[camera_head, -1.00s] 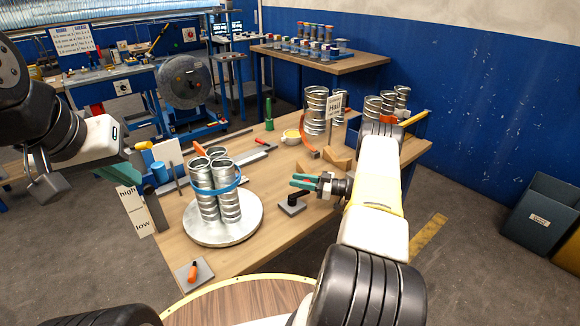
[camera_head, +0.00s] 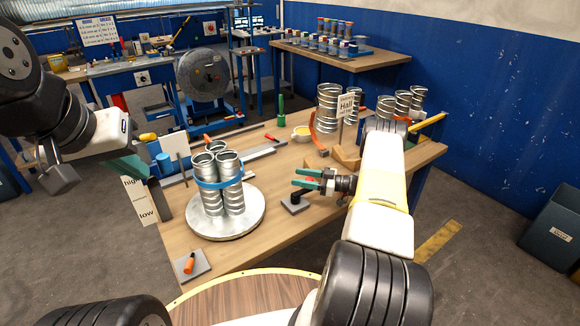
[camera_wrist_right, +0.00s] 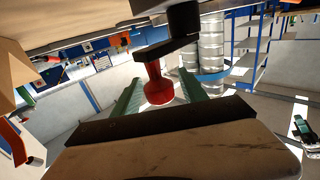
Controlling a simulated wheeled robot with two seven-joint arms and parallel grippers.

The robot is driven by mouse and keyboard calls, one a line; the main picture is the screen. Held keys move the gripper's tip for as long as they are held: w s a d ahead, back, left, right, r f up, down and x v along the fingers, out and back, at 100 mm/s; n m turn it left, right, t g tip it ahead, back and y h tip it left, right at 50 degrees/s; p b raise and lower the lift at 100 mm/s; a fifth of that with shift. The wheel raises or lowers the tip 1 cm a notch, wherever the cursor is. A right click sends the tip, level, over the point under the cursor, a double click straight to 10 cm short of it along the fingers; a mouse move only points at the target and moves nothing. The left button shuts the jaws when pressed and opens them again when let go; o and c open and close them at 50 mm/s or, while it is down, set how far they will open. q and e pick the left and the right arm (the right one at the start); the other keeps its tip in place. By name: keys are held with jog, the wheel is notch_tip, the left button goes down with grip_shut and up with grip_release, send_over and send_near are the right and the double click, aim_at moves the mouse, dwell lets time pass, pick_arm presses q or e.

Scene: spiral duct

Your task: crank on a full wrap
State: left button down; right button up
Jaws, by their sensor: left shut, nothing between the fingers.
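A bundle of three ribbed metal ducts (camera_head: 212,200) stands upright on a round grey turntable (camera_head: 246,222). A blue band (camera_head: 219,183) goes around its upper part. A small crank (camera_head: 297,203) with a black arm and grey base sits to the right of the turntable. Its red knob (camera_wrist_right: 157,88) shows in the right wrist view, between the green fingers with gaps beside it. My left gripper (camera_head: 127,167) is shut and empty beyond the table's left edge.
A high/low sign (camera_head: 141,200) stands at the left edge.

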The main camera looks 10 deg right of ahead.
jog(key=shift+d, duration=0.1)
jog(key=v, duration=0.7)
jog(key=shift+s+d, duration=0.2)
jog(key=shift+d, duration=0.05)
jog(key=shift+f, duration=0.1)
